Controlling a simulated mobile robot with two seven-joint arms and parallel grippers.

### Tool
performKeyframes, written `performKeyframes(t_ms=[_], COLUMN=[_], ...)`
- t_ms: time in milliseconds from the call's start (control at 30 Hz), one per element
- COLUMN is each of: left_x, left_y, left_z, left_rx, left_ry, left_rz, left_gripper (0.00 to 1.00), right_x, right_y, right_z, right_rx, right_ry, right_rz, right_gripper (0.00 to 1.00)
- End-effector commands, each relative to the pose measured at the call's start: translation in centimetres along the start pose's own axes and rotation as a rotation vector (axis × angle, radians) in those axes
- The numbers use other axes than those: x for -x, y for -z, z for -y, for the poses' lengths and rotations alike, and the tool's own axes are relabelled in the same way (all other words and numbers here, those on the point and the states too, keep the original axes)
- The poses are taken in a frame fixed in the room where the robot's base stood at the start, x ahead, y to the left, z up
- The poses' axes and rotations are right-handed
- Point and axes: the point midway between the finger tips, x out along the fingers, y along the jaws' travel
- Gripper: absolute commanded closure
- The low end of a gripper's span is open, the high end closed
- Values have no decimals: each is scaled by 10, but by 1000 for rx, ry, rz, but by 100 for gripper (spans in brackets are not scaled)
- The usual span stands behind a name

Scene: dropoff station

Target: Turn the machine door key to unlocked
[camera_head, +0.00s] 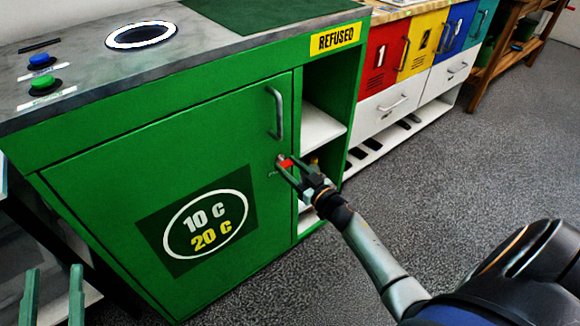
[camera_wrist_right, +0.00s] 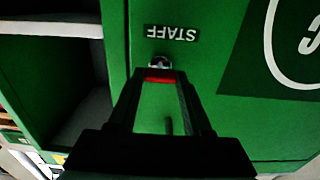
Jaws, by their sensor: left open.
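The machine door (camera_head: 110,205) is a green panel with a "10 C / 20 C" sign. The key (camera_head: 286,162) has a red head and sits in a lock at the door's right edge, below the grey handle (camera_head: 275,113). My right gripper (camera_head: 284,168) is at the key. In the right wrist view, the red key head (camera_wrist_right: 160,76) fills the gap between its fingertips (camera_wrist_right: 163,78), under a silver lock (camera_wrist_right: 159,62) and an upside-down "STAFF" label (camera_wrist_right: 172,33). The key's exact turn is hard to tell. My left gripper (camera_head: 53,270) is open and empty at lower left.
Open shelves (camera_head: 322,128) stand right of the door. The machine top (camera_head: 95,62) carries a blue and a green button and a white ring. Coloured numbered lockers (camera_head: 385,55) stand beyond. The grey floor (camera_head: 480,160) at right is clear.

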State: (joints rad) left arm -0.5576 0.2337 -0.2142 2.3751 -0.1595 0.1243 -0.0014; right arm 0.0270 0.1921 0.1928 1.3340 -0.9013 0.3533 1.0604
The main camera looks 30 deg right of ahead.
Motion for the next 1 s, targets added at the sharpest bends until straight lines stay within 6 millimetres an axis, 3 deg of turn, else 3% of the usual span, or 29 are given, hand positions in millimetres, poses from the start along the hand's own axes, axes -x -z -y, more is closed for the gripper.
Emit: performKeyframes(t_ms=[67,400,733,1000], left_x=[0,0,0,0], left_y=[0,0,0,-2], left_z=[0,0,0,0], left_rx=[0,0,1,3], left_ry=[0,0,0,0], left_rz=[0,1,1,9], left_gripper=[50,50,50,50], right_x=[0,0,0,0], right_y=[0,0,0,0], right_z=[0,0,0,0], right_rx=[0,0,20,153], right_ry=[0,0,0,-1], right_rz=[0,0,0,1], right_gripper=[61,99,100,100])
